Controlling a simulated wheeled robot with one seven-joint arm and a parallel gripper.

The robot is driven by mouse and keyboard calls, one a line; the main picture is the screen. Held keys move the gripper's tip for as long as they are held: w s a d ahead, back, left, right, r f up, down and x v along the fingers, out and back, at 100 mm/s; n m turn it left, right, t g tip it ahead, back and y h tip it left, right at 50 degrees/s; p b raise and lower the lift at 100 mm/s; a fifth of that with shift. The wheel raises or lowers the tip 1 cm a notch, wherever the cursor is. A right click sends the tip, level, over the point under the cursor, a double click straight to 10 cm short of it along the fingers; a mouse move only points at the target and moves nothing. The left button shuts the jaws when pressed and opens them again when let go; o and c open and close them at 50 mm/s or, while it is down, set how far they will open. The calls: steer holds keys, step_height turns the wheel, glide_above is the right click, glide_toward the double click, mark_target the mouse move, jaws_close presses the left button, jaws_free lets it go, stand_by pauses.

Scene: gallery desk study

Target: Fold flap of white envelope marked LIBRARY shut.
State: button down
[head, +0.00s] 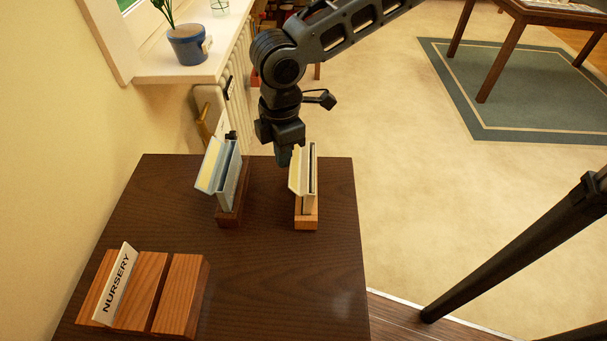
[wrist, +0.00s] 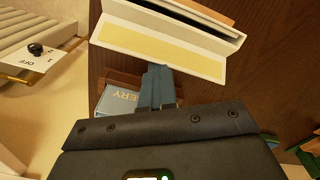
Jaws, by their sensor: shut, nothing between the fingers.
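The white envelope (head: 304,180) stands upright in a light wooden stand (head: 306,222) on the dark desk. Its flap is open and leans out to the left; in the wrist view the flap (wrist: 208,63) shows a yellow strip. No lettering on this envelope is readable. My gripper (head: 284,158) points down at the flap's far left side in the head view. In the wrist view its shut, empty fingertips (wrist: 157,70) lie close to the flap's outer edge; I cannot tell whether they touch it.
A pale blue envelope (head: 228,175), flap open, stands to the left in a dark stand (head: 230,214); "ERY" shows on it in the wrist view. A NURSERY card (head: 117,284) sits in a wooden block (head: 180,294). The desk's near right (head: 290,280) is clear.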

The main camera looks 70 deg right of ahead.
steer(key=shift+s+d+f+p, duration=0.15)
steer(key=shift+s+d, duration=0.2)
steer(key=shift+s, duration=0.55)
steer(key=shift+s+d+p, duration=0.2)
steer(key=shift+s+d, duration=0.15)
steer(key=shift+s, duration=0.5)
steer(key=shift+s+d+f+p, duration=0.15)
steer(key=shift+s+d, duration=0.2)
steer(key=shift+s, duration=0.55)
steer(key=shift+w+a+p, duration=0.15)
steer(key=shift+w+a, duration=0.15)
steer(key=shift+w, duration=0.35)
steer(key=shift+w+a+p, duration=0.15)
steer(key=shift+w+a, duration=0.15)
steer(key=shift+w, duration=0.3)
steer(key=shift+w+a+p, duration=0.15)
steer(key=shift+w+a, duration=0.15)
steer(key=shift+w, duration=0.35)
steer(key=shift+w+a+r+p, duration=0.1)
steer(key=shift+r+p, duration=0.75)
steer(key=shift+p, duration=0.05)
steer(key=r+p, duration=0.1)
steer(key=r, duration=0.1)
steer(key=r+p, duration=0.2)
steer(key=shift+d, duration=0.2)
steer(key=shift+r, duration=1.35)
